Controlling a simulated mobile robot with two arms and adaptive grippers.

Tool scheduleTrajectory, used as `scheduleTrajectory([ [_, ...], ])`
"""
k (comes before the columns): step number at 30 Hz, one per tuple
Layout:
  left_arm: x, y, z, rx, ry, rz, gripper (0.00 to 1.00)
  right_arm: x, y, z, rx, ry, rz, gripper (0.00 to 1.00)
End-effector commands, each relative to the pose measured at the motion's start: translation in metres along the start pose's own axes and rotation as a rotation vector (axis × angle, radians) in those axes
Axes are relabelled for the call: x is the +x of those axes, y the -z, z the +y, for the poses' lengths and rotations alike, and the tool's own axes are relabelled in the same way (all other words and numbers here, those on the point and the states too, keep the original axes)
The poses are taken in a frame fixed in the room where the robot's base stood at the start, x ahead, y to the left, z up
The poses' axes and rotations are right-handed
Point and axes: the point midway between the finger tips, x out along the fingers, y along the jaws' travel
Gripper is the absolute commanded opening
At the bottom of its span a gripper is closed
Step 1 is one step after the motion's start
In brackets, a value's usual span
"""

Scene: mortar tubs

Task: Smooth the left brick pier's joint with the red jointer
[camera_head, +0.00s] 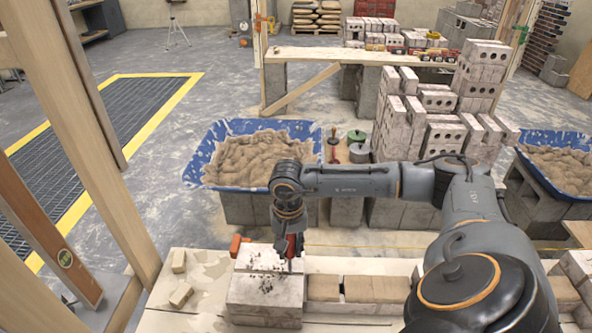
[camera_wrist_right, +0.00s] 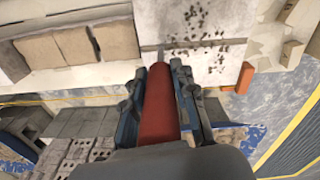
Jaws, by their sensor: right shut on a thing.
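The left brick pier (camera_head: 255,289) stands at the front of the head view, pale brick with dark crumbs scattered on its top. It also shows at the top of the right wrist view (camera_wrist_right: 215,22), where a thin joint line crosses it. My right gripper (camera_head: 290,236) points down over the pier's right part, shut on the red jointer (camera_head: 291,246). In the right wrist view the jointer's red handle (camera_wrist_right: 157,105) lies between the two fingers, its grey end at the pier's edge near the joint. Whether it touches the joint, I cannot tell. My left gripper is not in view.
An orange block (camera_head: 236,244) sits at the pier's back left corner. Tan bricks (camera_head: 375,289) lie in a row to the right, small pieces (camera_head: 180,295) to the left. A blue mortar tub (camera_head: 313,152) stands behind; wooden posts (camera_head: 105,150) rise at the left.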

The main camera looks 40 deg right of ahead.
Motion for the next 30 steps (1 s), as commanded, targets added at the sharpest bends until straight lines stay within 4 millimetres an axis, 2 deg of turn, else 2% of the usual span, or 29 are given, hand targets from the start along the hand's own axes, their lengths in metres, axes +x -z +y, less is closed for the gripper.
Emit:
scheduleTrajectory([
  [5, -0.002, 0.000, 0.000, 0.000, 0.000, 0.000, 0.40, -0.005, 0.001, -0.003, 0.001, 0.000, 0.002, 0.00],
  [19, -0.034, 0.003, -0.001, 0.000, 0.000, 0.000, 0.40, -0.059, 0.002, -0.002, 0.002, 0.000, 0.003, 0.00],
  [30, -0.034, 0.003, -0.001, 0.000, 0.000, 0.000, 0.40, -0.061, 0.002, -0.002, 0.001, -0.001, 0.002, 0.00],
])
